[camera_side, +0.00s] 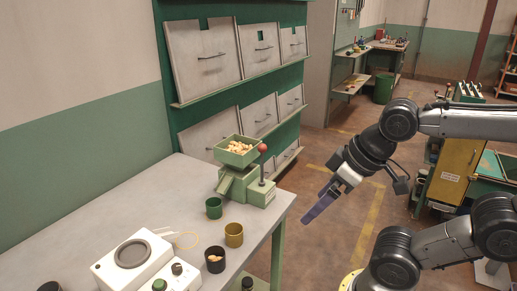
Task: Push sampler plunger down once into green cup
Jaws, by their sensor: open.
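The green sampler (247,186) stands near the far right end of the grey table, with a green hopper tray (236,151) of nuts on top. Its plunger (262,162) is a rod with a red ball knob, standing up at the sampler's right side. The green cup (213,208) stands on the table at the front left of the sampler, near its sloping chute. My gripper (310,215) is to the right of the table's edge, over the floor, pointing down and left. It is open and apart from the sampler; the gap between its fingers is hard to see from this side.
A yellow cup (234,235) and a dark cup holding nuts (215,260) stand nearer the camera. A white device with a round plate (133,255) and a cable sits on the table (105,220). Hopper panels (203,55) line the wall behind. Floor space lies between table and arm.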

